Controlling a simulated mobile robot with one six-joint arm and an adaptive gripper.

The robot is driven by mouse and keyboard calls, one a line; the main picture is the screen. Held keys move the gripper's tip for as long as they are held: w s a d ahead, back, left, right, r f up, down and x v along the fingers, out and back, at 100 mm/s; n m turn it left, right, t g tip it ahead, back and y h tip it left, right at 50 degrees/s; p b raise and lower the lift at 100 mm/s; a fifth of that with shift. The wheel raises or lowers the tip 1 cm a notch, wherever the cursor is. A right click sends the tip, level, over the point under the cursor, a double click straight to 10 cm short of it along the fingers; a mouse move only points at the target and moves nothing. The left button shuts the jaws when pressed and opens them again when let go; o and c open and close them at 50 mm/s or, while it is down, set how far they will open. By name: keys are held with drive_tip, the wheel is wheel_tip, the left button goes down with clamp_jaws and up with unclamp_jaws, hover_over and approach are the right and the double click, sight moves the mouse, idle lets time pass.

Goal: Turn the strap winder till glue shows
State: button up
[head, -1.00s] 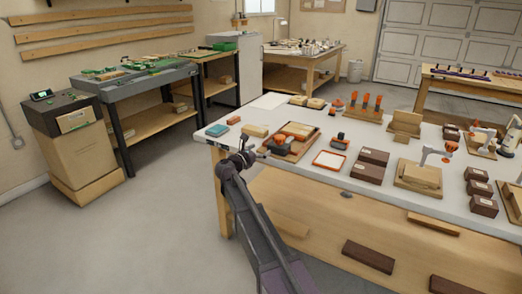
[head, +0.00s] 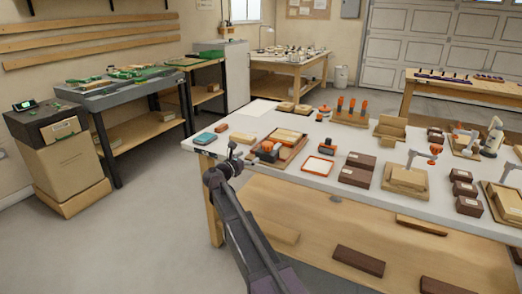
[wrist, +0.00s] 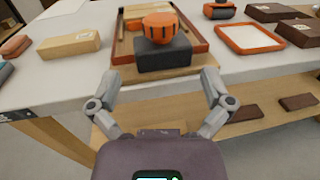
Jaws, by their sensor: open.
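The strap winder appears to be the orange ribbed knob (wrist: 160,27) on a dark block (wrist: 163,55). It sits at the near end of a red-brown framed tray (wrist: 198,45) holding pale wood. In the head view the knob (head: 267,146) is at the bench's near left edge. My gripper (wrist: 160,75) is open and empty, its fingers spread on either side of the near end of the block, short of the knob and apart from it. In the head view my gripper (head: 236,152) is just left of the winder. I see no glue I can make out.
A pale wooden block (wrist: 69,45) lies left of the tray and a teal box (head: 204,138) beyond it. An orange-rimmed white tray (wrist: 249,38) and dark boxes (wrist: 313,31) are to the right. The bench edge and a lower shelf (head: 340,215) are in front.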

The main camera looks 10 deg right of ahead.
drive_tip(key=n+t+y, duration=0.4)
drive_tip(key=y, duration=0.2)
approach(267, 147)
drive_tip(key=shift+s+d+f+n+t+y, duration=0.1)
drive_tip(key=shift+s+d+n+t+y, duration=0.1)
drive_tip(key=shift+s+n+y, duration=0.3)
drive_tip(key=shift+s+d+n+t+y, duration=0.25)
drive_tip(key=shift+s+n+y, duration=0.1)
drive_tip(key=shift+n+y, duration=0.3)
drive_tip(key=shift+w, duration=0.1)
drive_tip(key=x, duration=1.3)
drive_tip(key=shift+w+f, duration=0.1)
drive_tip(key=shift+w, duration=0.3)
drive_tip(key=c, duration=1.1)
